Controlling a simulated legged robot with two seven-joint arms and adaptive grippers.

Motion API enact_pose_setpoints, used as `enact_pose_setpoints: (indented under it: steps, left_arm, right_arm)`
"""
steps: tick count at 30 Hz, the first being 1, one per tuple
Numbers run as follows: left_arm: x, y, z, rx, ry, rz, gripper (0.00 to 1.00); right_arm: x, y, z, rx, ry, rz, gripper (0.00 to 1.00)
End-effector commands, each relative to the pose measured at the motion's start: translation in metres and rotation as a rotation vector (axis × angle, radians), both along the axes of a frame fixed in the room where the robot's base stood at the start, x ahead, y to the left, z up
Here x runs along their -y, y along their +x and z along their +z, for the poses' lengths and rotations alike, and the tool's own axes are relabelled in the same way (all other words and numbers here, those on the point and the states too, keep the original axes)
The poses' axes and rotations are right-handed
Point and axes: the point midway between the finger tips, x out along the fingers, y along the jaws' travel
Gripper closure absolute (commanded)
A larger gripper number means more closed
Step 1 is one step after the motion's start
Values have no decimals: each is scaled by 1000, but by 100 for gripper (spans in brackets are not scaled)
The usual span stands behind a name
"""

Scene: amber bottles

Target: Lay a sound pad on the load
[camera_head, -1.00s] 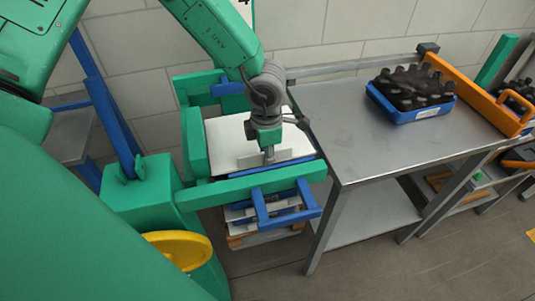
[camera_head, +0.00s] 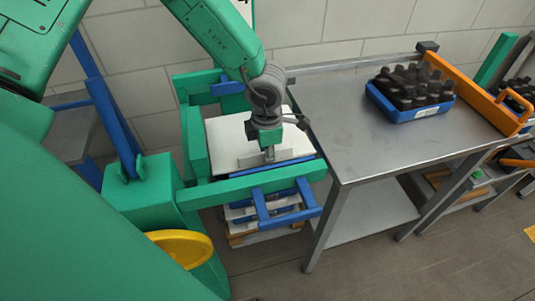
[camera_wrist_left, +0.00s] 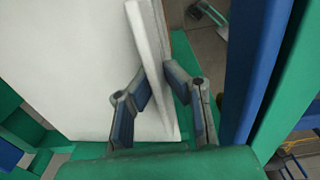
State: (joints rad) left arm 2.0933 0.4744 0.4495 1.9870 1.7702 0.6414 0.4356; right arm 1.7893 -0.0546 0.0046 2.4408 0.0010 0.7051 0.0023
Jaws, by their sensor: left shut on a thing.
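A white flat pad (camera_head: 225,135) lies level inside the green frame, over the load, a stack of blue trays (camera_head: 240,213) and light layers. It also fills the left part of the left wrist view (camera_wrist_left: 75,70). My left gripper (camera_head: 269,158) points down at the pad's near part. It is shut on a thin pale upright plate (camera_head: 250,160), which shows as a white slab between the fingers in the left wrist view (camera_wrist_left: 152,60). I cannot tell whether this plate is joined to the pad. The pad's contact with the load is hidden. My right gripper is out of view.
Green frame beams (camera_head: 250,186) and a blue bracket (camera_head: 262,213) border the stack closely. A steel table (camera_head: 350,145) stands to the right, with a blue tray (camera_head: 416,113) of dark bottles and an orange rail (camera_head: 475,95). The table's near left part is clear.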

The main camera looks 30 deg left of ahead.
Motion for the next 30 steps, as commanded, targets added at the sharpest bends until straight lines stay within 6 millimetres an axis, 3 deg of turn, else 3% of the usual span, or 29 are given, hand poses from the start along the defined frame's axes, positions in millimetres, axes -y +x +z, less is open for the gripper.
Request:
enact_pose_setpoints:
  steps: [25, 27, 30]
  left_arm:
    - [0, 0, -16, -1, 1, 1, 100]
    - [0, 0, -15, 0, 0, 1, 71]
    - [0, 0, -15, 0, 0, 1, 68]
  right_arm:
    - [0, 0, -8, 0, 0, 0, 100]
    - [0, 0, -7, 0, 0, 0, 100]
    - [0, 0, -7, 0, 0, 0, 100]
